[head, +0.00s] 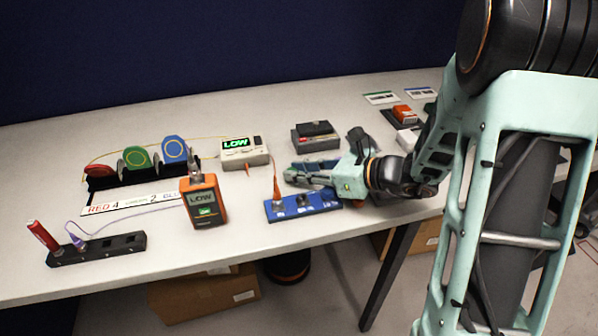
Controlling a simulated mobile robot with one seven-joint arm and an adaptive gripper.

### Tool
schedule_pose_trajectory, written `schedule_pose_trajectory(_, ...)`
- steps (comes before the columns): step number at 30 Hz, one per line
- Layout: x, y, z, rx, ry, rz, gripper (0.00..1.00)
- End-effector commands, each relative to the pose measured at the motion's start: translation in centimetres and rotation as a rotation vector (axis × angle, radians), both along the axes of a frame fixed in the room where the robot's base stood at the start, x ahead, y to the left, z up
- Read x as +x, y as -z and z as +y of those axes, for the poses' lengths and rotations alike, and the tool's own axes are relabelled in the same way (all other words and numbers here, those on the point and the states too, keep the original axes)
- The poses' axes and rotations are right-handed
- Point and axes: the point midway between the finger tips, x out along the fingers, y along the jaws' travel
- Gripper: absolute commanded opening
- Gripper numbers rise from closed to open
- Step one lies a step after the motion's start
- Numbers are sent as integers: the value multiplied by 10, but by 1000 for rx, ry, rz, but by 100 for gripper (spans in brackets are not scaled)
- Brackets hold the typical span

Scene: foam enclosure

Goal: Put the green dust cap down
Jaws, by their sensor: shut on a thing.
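My gripper (291,174) reaches in from the right and points left, low over the table behind the blue block. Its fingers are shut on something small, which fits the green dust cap. The cap itself is too small or hidden at the fingertips to make out. The blue block (325,201) has several dark round ports on top. An orange connector with an orange lead (276,188) stands at its left end.
Red, green and blue reels (137,159) are at the left. A black block (97,249) holds a red pen-like tool (43,236). A grey-black device (315,137) is behind.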

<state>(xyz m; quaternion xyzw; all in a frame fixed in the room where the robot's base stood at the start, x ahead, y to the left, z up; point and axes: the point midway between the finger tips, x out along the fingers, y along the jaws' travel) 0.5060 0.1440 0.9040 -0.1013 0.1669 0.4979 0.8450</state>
Motion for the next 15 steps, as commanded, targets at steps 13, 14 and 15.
schedule_pose_trajectory(13, 0, 2, 0, 0, 0, 0, 34)
schedule_pose_trajectory(14, 0, 2, 0, 0, 0, 0, 36)
schedule_pose_trajectory(15, 0, 2, 0, 0, 0, 0, 36)
